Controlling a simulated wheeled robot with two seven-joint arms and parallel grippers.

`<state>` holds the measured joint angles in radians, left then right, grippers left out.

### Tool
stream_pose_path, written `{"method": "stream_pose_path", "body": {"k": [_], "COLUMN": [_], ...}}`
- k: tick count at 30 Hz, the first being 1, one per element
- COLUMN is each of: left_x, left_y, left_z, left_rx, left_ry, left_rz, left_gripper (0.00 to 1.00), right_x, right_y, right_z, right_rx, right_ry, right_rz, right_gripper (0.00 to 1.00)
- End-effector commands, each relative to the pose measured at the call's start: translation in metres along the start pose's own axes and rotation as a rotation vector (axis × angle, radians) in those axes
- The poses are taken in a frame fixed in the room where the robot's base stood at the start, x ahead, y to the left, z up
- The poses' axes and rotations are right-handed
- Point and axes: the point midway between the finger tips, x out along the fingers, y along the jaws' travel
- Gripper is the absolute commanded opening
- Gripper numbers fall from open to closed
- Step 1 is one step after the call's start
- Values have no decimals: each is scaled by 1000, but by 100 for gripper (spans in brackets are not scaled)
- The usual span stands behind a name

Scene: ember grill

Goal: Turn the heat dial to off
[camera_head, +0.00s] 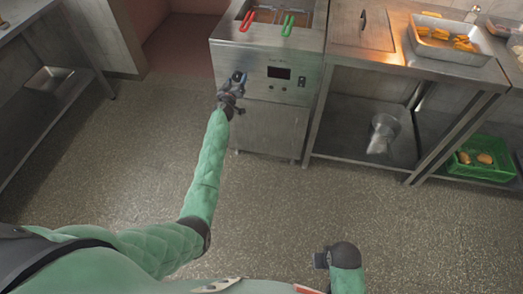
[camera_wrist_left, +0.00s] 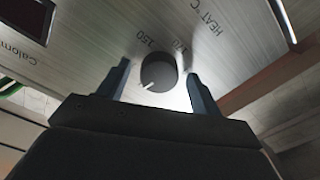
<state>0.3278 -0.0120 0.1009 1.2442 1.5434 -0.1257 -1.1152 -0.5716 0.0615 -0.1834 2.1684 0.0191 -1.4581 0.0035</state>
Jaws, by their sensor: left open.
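The heat dial (camera_wrist_left: 158,72) is a round black knob with a white pointer mark, on a brushed metal panel marked "HEAT °C". In the left wrist view, its mark points to the lower left, and "150" and "170" are printed above it. My left gripper (camera_wrist_left: 156,72) is open, with one finger on each side of the dial. I cannot tell whether the fingers touch it. In the head view, my left gripper (camera_head: 239,77) is at the fryer front and hides the dial.
The fryer (camera_head: 265,130) has a dark display (camera_head: 279,73), with a red handle (camera_head: 248,20) and a green handle (camera_head: 288,25) above. A metal counter (camera_head: 400,75) with a food tray (camera_head: 448,40) adjoins it on the right. The floor before the fryer is clear.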

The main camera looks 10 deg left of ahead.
Motion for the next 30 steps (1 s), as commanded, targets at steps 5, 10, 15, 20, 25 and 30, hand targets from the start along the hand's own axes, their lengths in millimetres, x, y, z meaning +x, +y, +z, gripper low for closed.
{"method": "stream_pose_path", "body": {"k": [5, 10, 15, 20, 25, 30], "left_x": [0, 0, 0, 0, 0, 0], "left_y": [0, 0, 0, -1, -1, -1], "left_z": [-1, -1, -2, -1, -1, -1], "left_rx": [94, 182, 268, 341, 405, 457], "left_ry": [0, 0, 1, 0, -1, -1], "left_rz": [0, 0, -1, -1, -1, 0], "left_gripper": [65, 65, 65, 65, 65, 65], "right_x": [-4, -8, -13, -17, -20, -23], "right_y": [0, -1, -1, -1, -1, -2], "right_z": [-1, -1, -2, -2, -3, -3], "right_rx": [0, 0, 0, 0, 0, 0], "right_ry": [0, 0, 0, 0, 0, 0], "right_rz": [0, 0, 0, 0, 0, 0], "right_gripper": [0, 0, 0, 0, 0, 0]}}
